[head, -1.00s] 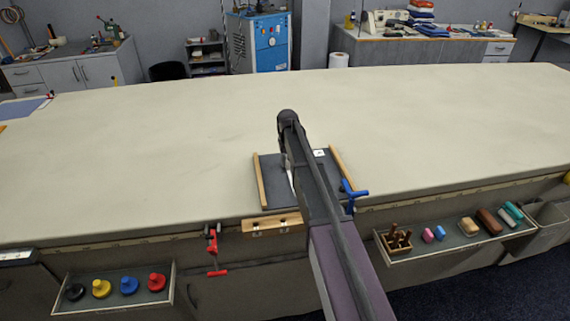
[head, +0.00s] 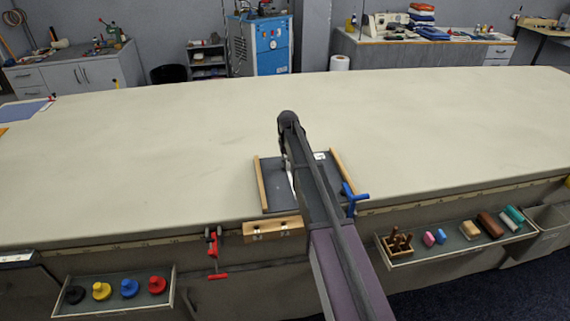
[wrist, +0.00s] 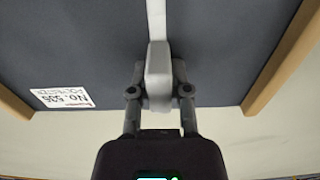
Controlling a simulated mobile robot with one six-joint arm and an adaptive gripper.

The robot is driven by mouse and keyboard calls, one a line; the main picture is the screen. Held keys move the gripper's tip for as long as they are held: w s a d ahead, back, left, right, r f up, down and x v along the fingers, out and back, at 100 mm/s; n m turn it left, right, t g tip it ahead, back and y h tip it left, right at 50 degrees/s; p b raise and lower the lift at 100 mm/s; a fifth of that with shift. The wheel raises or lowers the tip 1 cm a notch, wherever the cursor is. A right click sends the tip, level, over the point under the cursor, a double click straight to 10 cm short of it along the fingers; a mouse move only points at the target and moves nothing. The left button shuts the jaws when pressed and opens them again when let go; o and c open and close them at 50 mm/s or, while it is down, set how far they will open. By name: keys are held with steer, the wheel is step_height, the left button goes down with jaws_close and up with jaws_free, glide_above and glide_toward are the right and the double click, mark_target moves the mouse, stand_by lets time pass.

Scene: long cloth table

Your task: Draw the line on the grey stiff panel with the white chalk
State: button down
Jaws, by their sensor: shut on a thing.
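The grey stiff panel (head: 273,190) lies flat near the front edge of the table, partly hidden by my arm. It fills most of the wrist view (wrist: 70,45), with a printed white label (wrist: 62,98). My gripper (wrist: 159,92) is over the panel, shut on the white chalk (wrist: 158,75), which looks pale grey in shade. A pale strip (wrist: 156,18) runs from the chalk to the top of the wrist view. A narrow white streak (head: 291,178) shows left of my arm in the head view. Chalk contact with the panel is hidden.
Wooden strips flank the panel, left (head: 261,184) and right (head: 342,172). A blue clamp (head: 352,194) sits at its right and a red clamp (head: 214,245) on the table front. A wooden block (head: 272,229) is at the front edge.

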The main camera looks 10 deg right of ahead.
mark_target(291, 178)
steer(key=shift+s, duration=0.2)
steer(key=shift+s, duration=0.9)
steer(key=shift+s, duration=0.15)
steer(key=shift+s, duration=0.8)
steer(key=shift+s, duration=0.25)
steer(key=shift+s, duration=0.8)
steer(key=shift+s, duration=0.2)
stand_by(0.4)
steer(key=shift+s, duration=0.75)
steer(key=shift+s, duration=0.2)
